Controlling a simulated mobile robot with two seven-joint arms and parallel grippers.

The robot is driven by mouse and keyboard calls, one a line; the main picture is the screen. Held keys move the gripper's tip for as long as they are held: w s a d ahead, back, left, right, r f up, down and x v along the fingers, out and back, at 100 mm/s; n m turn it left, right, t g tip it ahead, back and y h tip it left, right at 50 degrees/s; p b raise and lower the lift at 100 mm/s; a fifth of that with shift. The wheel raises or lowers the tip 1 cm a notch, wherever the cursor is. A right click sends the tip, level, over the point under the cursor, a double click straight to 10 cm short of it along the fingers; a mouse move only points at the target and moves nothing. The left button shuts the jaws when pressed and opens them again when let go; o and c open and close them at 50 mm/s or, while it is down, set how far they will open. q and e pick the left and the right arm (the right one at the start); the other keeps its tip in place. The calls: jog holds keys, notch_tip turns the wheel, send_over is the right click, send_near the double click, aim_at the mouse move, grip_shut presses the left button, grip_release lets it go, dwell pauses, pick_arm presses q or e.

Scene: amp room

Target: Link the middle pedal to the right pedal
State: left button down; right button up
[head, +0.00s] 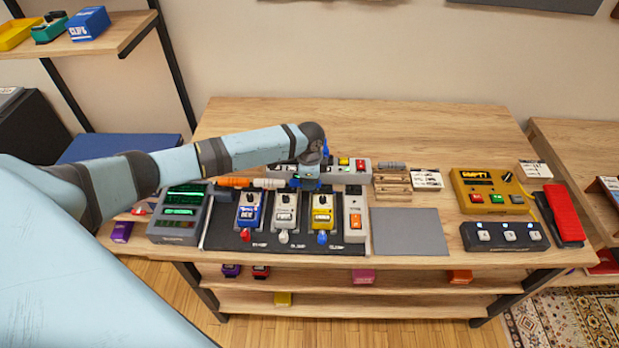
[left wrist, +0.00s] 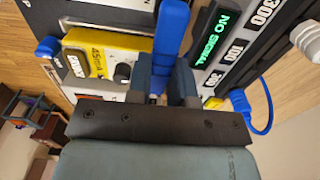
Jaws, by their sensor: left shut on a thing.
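The pedalboard (head: 219,236) holds a blue pedal (head: 249,208), a white middle pedal (head: 284,211) and a yellow right pedal (head: 322,210) in a row. The yellow pedal also shows in the left wrist view (left wrist: 105,42). My left gripper (head: 309,178) is above the board, behind the white and yellow pedals. It is shut on a long blue link piece (left wrist: 169,45), beside the yellow pedal in the wrist view. An orange-and-white link piece (head: 250,182) lies behind the blue and white pedals. My right gripper is out of view.
A grey-white box (head: 354,213) stands right of the yellow pedal. A power unit (head: 343,172) is behind the row. A tester with a green screen (head: 180,212) stands left. A wooden rack (head: 392,186) holds a grey link piece (head: 391,165). A grey mat (head: 408,232) is clear.

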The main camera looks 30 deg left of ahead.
pick_arm(q)
jog(key=shift+f+p, duration=0.15)
jog(key=shift+p, duration=0.15)
dwell(0.6)
jog(key=c, duration=0.5)
grip_release()
jog(key=shift+c, duration=0.2)
notch_tip(320, 180, up, 5)
jog(key=p, duration=0.5)
jog(key=shift+r+p, duration=0.3)
jog(key=shift+r, duration=0.7)
